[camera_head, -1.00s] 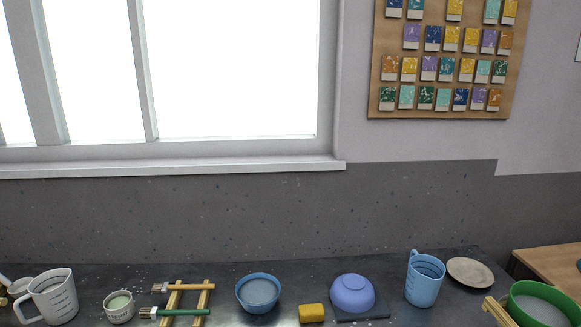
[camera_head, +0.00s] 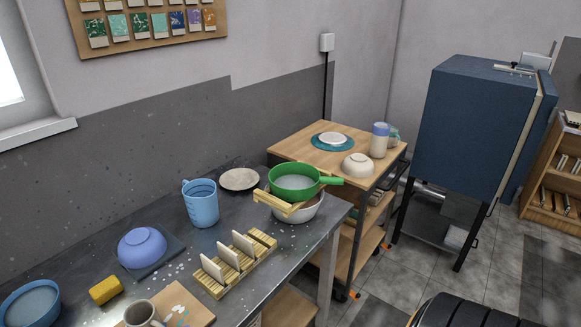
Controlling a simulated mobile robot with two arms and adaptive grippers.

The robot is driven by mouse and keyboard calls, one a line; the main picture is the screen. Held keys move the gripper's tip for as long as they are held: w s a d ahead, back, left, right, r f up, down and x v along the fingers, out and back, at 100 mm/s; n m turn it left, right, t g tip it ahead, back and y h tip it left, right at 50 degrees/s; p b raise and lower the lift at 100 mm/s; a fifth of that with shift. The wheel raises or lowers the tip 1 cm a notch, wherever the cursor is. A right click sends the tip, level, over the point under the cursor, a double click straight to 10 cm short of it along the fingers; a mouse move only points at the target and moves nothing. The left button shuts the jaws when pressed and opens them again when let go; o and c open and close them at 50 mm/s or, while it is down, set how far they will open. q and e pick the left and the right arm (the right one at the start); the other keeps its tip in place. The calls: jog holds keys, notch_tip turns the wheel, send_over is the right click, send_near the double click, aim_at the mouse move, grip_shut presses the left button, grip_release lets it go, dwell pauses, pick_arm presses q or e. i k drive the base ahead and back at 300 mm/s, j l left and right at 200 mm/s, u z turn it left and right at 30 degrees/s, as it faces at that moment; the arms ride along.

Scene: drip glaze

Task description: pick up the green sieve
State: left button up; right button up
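The green sieve (camera_head: 292,180) rests level near the right end of the dark metal table, its green handle (camera_head: 330,181) pointing right. Pale mesh shows inside its rim. Beneath it are wooden slats (camera_head: 282,203) lying across a white bowl (camera_head: 299,211). Neither of my grippers shows in the head view.
Left of the sieve stand a blue measuring jug (camera_head: 201,203) and a plate (camera_head: 239,179). In front is a wooden rack (camera_head: 234,266) with white tiles. A wooden cart (camera_head: 315,152) with a bowl (camera_head: 357,165) stands to the right. A blue kiln (camera_head: 477,128) is beyond.

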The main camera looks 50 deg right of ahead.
aim_at(289, 182)
jog(key=z, duration=1.55)
jog(key=i+l+u, duration=0.4)
jog(key=i, duration=0.15)
